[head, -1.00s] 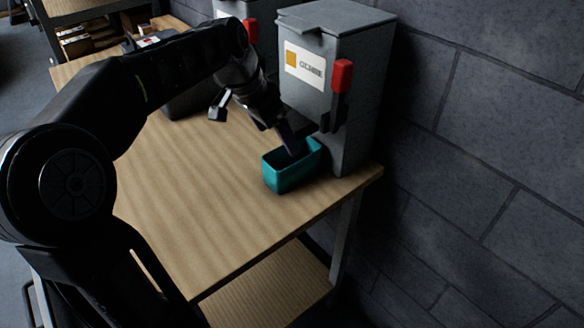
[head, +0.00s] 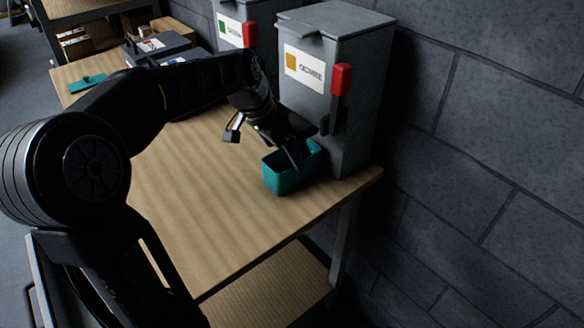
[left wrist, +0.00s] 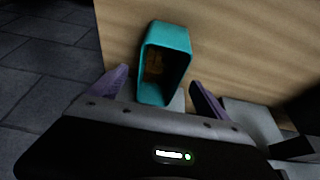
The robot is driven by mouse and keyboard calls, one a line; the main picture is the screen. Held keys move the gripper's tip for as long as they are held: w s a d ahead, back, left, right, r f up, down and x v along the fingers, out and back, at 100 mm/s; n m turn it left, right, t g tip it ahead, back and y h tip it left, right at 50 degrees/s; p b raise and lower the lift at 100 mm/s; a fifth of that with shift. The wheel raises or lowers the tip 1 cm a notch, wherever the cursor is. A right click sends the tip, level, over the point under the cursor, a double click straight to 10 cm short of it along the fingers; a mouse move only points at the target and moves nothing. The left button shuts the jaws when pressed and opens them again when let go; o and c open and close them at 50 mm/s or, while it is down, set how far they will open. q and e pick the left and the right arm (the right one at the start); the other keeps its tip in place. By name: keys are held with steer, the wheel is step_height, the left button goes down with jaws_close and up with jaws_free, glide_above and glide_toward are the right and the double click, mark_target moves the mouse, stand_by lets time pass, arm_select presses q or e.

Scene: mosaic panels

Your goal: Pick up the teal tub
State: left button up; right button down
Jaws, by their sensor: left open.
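The teal tub (head: 283,181) stands upright on the wooden table near its right front corner, just in front of a grey dispenser. It also shows in the left wrist view (left wrist: 168,33), open-topped, with something brownish inside that I cannot make out. My left gripper (head: 298,157) is open at the tub, and in the head view it covers part of the rim. In the left wrist view my left gripper (left wrist: 160,84) has its purple fingers spread, one on each side of the tub's near end, with gaps to the walls. My right gripper is not in view.
The near grey dispenser (head: 335,60) with a red-topped lever stands close behind the tub, against the block wall. A second dispenser (head: 243,20), dark cases (head: 158,48) and a flat teal piece (head: 87,83) are farther back. The table's front left is clear.

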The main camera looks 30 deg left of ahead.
arm_select(q)
steer(key=x, duration=0.2)
steer(key=shift+w+f, duration=0.15)
steer(key=shift+f, duration=0.15)
steer(key=shift+c, duration=0.2)
jaws_close()
stand_by(1.0)
